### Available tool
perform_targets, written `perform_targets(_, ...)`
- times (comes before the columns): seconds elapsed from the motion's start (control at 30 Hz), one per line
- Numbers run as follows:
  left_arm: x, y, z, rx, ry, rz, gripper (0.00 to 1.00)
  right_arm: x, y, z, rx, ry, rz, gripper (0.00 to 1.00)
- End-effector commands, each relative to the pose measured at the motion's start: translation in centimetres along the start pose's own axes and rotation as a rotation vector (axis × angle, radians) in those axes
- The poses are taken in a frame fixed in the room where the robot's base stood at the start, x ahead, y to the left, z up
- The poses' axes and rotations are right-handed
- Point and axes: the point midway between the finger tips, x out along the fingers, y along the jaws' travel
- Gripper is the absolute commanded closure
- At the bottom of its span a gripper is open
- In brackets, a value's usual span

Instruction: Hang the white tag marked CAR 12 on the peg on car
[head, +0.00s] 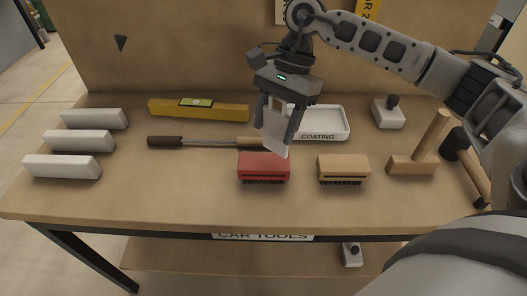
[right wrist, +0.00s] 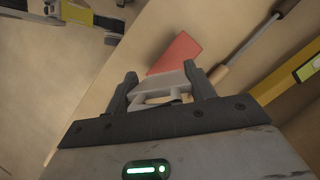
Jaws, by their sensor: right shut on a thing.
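My right gripper (head: 275,125) is shut on a white tag (head: 273,138) and holds it above the bench, just over the back of the red brush (head: 264,167). The tag hangs down from between the fingers, tilted a little. No marking on it can be read. The right wrist view shows the white tag (right wrist: 158,83) between the two fingertips of the same gripper (right wrist: 164,88). No peg and no car can be made out.
The wooden bench (head: 200,205) holds several white blocks (head: 80,141), a yellow level (head: 198,111), a file (head: 205,143), a white COATING tray (head: 325,121), a tan brush (head: 343,168) and mallets. A yellow card (head: 368,9) hangs on the back board. The front left bench top is clear.

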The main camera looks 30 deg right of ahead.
Motion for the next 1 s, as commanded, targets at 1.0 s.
perform_targets(1.0, 1.5, 0.9, 0.5, -0.041, 0.063, 0.039, 0.64, 0.3, 3.5, -12.7, 1.148, -0.002, -0.483, 0.69)
